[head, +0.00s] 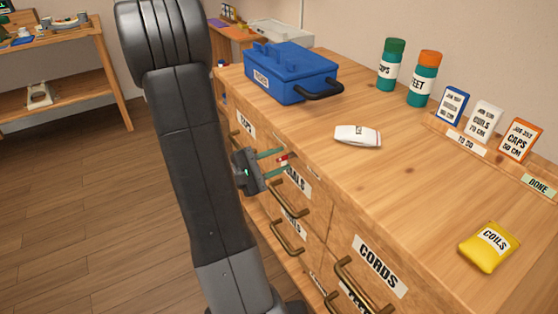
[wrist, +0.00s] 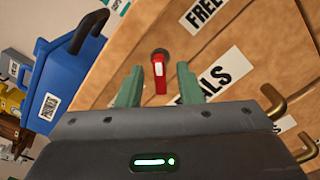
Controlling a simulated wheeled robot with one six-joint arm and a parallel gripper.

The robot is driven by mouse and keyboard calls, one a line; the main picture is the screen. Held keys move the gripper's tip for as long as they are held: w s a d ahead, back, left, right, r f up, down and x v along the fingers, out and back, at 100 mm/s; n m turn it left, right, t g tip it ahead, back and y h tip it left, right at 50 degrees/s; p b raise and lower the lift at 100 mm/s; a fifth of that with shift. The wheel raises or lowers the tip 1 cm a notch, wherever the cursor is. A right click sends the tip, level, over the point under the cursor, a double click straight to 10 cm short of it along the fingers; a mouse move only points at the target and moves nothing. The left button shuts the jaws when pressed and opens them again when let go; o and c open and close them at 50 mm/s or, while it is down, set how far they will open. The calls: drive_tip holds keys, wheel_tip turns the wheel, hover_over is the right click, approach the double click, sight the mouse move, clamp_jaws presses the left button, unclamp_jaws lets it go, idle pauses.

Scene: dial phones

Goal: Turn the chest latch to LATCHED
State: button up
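The chest latch is a short red lever with a white stripe on a dark round pivot, on the chest's front. In the wrist view the latch (wrist: 160,78) points from its pivot down toward my gripper. My gripper (wrist: 159,72) is open, with one green finger on each side of the red lever and visible gaps between. A FREE label (wrist: 207,12) lies up and right of the pivot. No LATCHED label is readable. In the head view my gripper (head: 284,160) is at the chest front by the small red latch (head: 283,158).
The wooden chest (head: 380,190) has brass drawer handles (head: 287,200) close beside my gripper. On top are a blue toolbox (head: 290,75), a white packet (head: 357,135), two teal bottles (head: 390,68), a yellow COILS packet (head: 489,247) and job cards (head: 484,119).

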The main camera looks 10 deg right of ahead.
drive_tip(key=shift+w+d, duration=0.15)
drive_tip(key=shift+d, duration=0.25)
clamp_jaws()
